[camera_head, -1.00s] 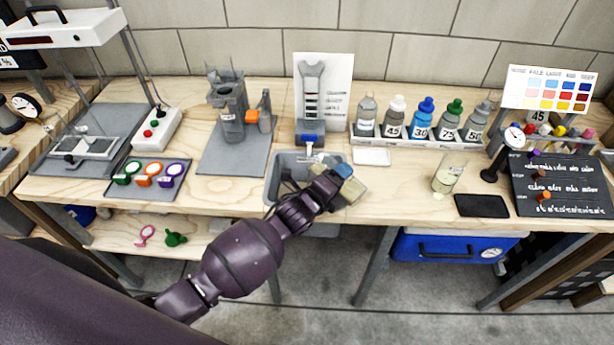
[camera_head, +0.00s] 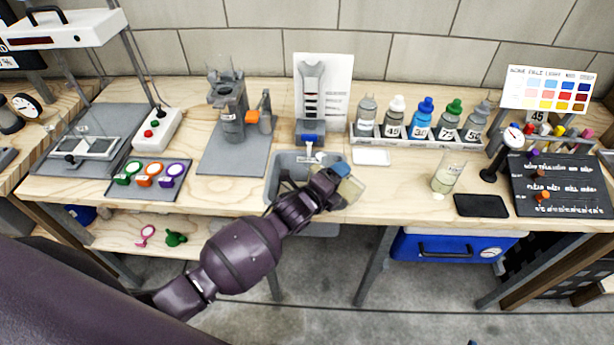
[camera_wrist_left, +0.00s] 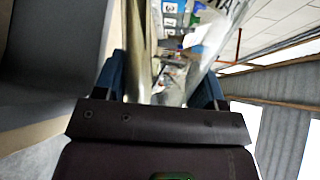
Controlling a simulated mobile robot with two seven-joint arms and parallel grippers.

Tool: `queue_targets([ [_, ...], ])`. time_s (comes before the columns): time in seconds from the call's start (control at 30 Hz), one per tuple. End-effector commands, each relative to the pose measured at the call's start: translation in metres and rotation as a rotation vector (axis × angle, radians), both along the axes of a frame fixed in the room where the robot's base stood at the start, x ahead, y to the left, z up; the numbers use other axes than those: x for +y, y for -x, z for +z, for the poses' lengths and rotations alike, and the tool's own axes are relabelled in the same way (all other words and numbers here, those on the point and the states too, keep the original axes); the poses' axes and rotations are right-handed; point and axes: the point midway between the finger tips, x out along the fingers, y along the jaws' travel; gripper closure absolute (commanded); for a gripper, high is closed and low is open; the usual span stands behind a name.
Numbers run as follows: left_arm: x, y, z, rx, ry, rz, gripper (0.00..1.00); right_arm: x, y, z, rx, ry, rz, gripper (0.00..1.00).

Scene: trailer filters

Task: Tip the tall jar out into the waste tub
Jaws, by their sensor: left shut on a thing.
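My left gripper (camera_head: 342,172) is shut on a clear, see-through jar (camera_head: 351,190), held tilted at the right end of the waste tub. The jar's glass (camera_wrist_left: 140,55) also shows between the blue fingers in the left wrist view. The waste tub (camera_head: 271,187) is a grey open tub with a label at the table's front; my wrist hides part of it. I cannot tell what is in the held jar or whether anything flows from it. My right gripper is not in view.
A clear vessel with pale contents (camera_head: 447,178) stands to the right, beside a black pad (camera_head: 481,206). A rack of bottles (camera_head: 415,142) and a white dish (camera_head: 371,157) lie behind. A blue-topped stand (camera_head: 311,135) is just behind the tub.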

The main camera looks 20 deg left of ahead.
Motion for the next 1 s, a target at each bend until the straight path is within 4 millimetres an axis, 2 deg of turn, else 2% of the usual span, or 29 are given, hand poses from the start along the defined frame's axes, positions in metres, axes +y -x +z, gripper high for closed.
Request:
queue_targets([
  [0.47, 0.0004, -0.0005, 0.0003, 0.011, 0.027, 0.0, 0.76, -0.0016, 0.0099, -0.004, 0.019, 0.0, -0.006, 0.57],
  [1.0, 0.0012, -0.0009, -0.0002, 0.025, 0.06, -0.001, 0.76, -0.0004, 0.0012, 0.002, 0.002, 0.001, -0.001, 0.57],
])
